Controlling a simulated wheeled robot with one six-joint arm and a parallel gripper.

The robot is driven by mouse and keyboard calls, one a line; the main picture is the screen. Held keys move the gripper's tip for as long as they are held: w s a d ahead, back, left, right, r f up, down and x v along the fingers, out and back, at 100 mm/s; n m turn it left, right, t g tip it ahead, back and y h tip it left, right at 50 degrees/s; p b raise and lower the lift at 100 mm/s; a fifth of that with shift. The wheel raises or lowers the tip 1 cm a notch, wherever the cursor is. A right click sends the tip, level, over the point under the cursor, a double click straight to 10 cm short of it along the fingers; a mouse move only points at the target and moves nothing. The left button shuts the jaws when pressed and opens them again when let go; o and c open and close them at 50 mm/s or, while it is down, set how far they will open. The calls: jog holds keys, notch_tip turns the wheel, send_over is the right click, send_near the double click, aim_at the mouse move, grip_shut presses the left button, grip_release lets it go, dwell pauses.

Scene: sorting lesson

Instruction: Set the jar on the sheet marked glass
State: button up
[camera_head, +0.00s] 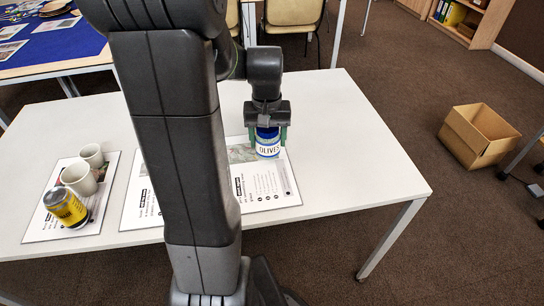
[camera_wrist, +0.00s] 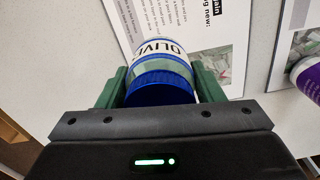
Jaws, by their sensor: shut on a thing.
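My gripper (camera_head: 268,134) is shut on a jar (camera_head: 268,148) with a blue lid and a white label reading OLIVES. In the wrist view the jar (camera_wrist: 158,62) sits between the green fingers, lid towards the camera. It appears upright over or at the right-hand printed sheet (camera_head: 262,190); I cannot tell whether it touches down. A middle sheet (camera_head: 140,208) is mostly hidden behind my arm. A left sheet (camera_head: 50,222) bears several things. The sheets' headings are too small or cut off to read, so I cannot tell which is marked glass.
Two pale mugs (camera_head: 79,179) and a yellow-and-black can (camera_head: 65,209) stand on the left sheet. A purple thing (camera_wrist: 308,78) is on another sheet in the wrist view. The white table (camera_head: 340,150) is clear on the right. A cardboard box (camera_head: 478,135) is on the floor.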

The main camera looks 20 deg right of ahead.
aim_at(268, 152)
jog(key=shift+f+b, duration=0.4)
jog(key=shift+f, duration=2.25)
jog(key=shift+f, duration=0.1)
jog(key=shift+f, duration=0.15)
jog(key=o, duration=1.1)
jog(key=shift+r, duration=0.2)
notch_tip(268, 152, up, 12)
jog(key=shift+r+p, duration=0.1)
jog(key=shift+p, duration=0.95)
